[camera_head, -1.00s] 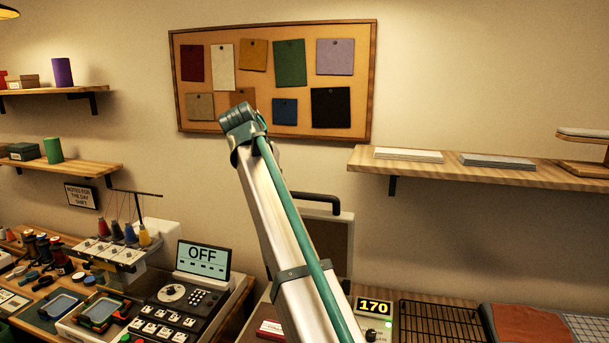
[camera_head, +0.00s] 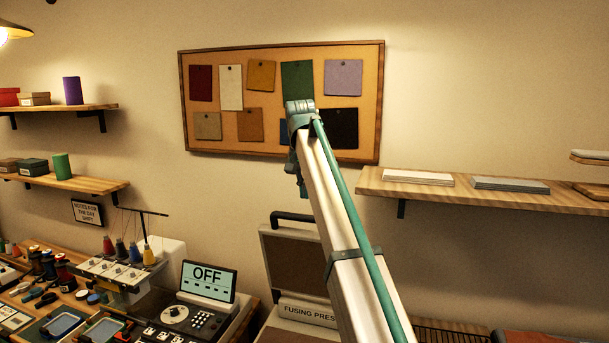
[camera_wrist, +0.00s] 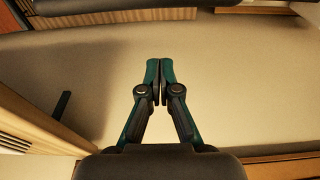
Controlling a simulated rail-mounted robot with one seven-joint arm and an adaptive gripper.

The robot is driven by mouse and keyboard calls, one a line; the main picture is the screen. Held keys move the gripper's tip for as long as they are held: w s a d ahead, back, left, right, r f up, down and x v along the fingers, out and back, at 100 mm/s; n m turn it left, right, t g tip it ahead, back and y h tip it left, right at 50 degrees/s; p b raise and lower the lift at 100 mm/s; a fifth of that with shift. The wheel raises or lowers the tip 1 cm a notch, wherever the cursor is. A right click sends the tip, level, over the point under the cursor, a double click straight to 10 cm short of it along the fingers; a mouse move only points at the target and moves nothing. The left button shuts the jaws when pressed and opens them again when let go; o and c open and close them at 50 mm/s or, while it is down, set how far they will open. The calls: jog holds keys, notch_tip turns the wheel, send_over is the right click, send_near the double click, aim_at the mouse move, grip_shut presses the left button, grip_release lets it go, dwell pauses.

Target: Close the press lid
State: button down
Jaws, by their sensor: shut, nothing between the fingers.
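The fusing press (camera_head: 308,312) stands on the table at the lower middle of the head view, partly hidden by my arm. Its lid (camera_head: 292,270) is raised and roughly upright, with its brownish inner face showing. A dark handle (camera_head: 290,217) is on the lid's upper edge. My gripper (camera_wrist: 160,65) is shut and empty in the wrist view, with pale surface beyond its fingertips. In the head view its fingertips cannot be made out behind the arm. I see no contact between gripper and lid.
A control unit with an OFF screen (camera_head: 208,280) stands left of the press. A wooden shelf (camera_head: 480,195) juts out at the right. A pinboard (camera_head: 283,150) hangs behind my arm. A dark bar (camera_wrist: 115,9) crosses the top of the wrist view; I cannot tell what it is.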

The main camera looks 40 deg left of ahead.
aim_at(302, 230)
jog(key=shift+s+d+f+p, duration=0.25)
jog(key=shift+s+f+p, duration=0.2)
jog(key=shift+s+f, duration=0.15)
jog(key=shift+s+d+f+p, duration=0.25)
jog(key=shift+s+f+p, duration=0.2)
jog(key=shift+f, duration=0.15)
jog(key=shift+s+d+f, duration=0.1)
jog(key=shift+s+d, duration=0.05)
jog(key=shift+s, duration=0.2)
jog(key=shift+s+f, duration=0.15)
jog(key=shift+f, duration=0.1)
jog(key=shift+s, duration=0.1)
